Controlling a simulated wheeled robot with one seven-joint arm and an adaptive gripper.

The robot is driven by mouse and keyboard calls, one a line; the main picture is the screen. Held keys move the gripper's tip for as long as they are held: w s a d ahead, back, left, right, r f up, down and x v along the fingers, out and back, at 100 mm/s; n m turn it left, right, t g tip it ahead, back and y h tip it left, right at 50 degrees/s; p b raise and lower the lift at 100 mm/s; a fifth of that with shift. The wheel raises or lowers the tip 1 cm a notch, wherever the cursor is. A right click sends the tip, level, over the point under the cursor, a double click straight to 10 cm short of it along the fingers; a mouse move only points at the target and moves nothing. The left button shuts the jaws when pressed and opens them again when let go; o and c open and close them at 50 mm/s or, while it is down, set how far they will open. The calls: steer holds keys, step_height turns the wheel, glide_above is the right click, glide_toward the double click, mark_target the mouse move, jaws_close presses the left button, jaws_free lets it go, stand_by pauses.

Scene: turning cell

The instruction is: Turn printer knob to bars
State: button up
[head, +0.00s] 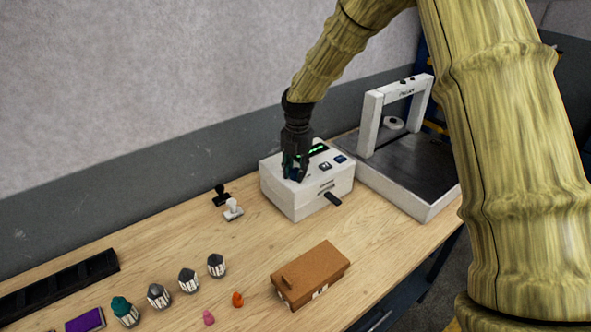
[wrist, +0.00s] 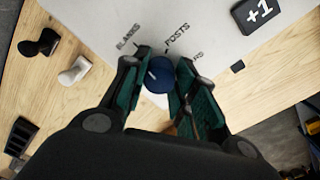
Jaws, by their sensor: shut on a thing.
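The printer (head: 305,200) is a white box on the bench with a green display, buttons and a dark slot part at its front. Its dark blue round knob (wrist: 158,77) shows in the wrist view with a short white pointer mark, which lies on its left part. The labels "BLANKS", "POSTS" and one partly hidden, ending in "RS", stand around it. The exact label the mark points to is hard to tell. My gripper (head: 294,174) reaches down on the printer's top left. Its green-padded fingers are shut on the knob, one on each side.
A white gantry machine (head: 408,195) stands right of the printer. A black stamp (head: 221,196) and a white stamp (head: 233,210) stand left of it. A brown box (head: 312,272), several dark-topped pieces (head: 188,281) and a purple pad (head: 86,320) lie nearer. A "+1" button (wrist: 259,13) is beside the knob.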

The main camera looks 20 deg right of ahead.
steer(key=m, duration=0.5)
steer(key=shift+s+f+m, duration=0.15)
steer(key=shift+f+m, duration=0.05)
steer(key=shift+m, duration=0.1)
steer(key=m, duration=0.6)
steer(key=shift+p, duration=0.4)
steer(key=m, duration=0.5)
steer(key=shift+f+m+h, duration=0.1)
steer(key=shift+m+h, duration=0.2)
steer(key=shift+m, duration=0.1)
steer(key=m, duration=0.5)
steer(key=shift+a+m, duration=0.1)
steer(key=shift+m, duration=0.2)
steer(key=o, duration=1.1)
steer(key=shift+c, duration=0.2)
steer(key=shift+r, duration=0.25)
